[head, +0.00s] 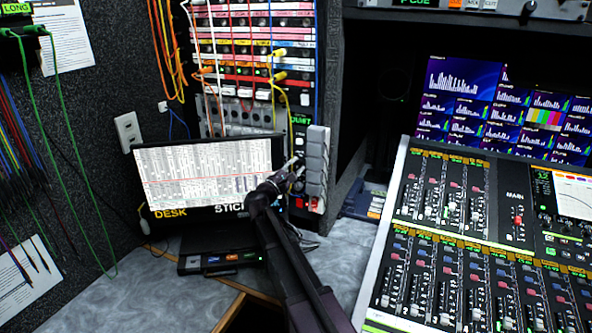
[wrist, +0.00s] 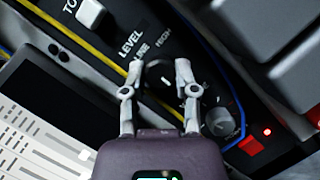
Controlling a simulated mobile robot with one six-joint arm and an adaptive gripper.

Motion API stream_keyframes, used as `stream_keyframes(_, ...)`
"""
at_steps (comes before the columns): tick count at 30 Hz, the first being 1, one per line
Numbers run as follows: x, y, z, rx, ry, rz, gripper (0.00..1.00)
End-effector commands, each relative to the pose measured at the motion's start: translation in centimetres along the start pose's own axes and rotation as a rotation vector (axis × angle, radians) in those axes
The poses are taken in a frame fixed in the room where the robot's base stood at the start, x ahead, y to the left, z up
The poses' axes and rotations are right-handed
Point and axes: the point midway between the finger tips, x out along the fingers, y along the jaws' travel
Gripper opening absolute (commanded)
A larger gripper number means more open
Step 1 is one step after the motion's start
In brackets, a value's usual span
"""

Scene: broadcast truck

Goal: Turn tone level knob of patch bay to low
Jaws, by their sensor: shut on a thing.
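The tone level knob (wrist: 160,74) is a round black knob on a black panel strip in the wrist view. White print beside it reads LEVEL, LINE and HIGH, and a cut-off TO stands further up. My gripper (wrist: 158,72) has its two grey fingers on either side of the knob and is shut on it. In the head view my gripper (head: 294,172) reaches the dark panel at the patch bay (head: 299,118); the knob is hidden there.
A grey knob (wrist: 218,122), a red button (wrist: 252,145) and a white switch (wrist: 91,13) sit close by. Yellow (wrist: 75,38) and blue cables run along the panel. A monitor (head: 205,170) stands left of my arm, a mixing desk (head: 470,240) to the right.

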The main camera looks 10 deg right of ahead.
Motion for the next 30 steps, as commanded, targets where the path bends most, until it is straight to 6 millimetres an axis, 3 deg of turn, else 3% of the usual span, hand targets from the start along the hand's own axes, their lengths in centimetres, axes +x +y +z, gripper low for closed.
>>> stream_keyframes(17, 0.06, 0.05, -0.04, -0.043, 0.0, 0.02, 0.0)
stream_keyframes(18, 0.06, 0.05, -0.04, -0.043, 0.0, 0.019, 0.47)
stream_keyframes(21, 0.05, 0.04, -0.04, -0.042, 0.0, 0.019, 0.73)
stream_keyframes(30, 0.02, 0.0, -0.02, -0.041, 0.0, 0.018, 0.73)
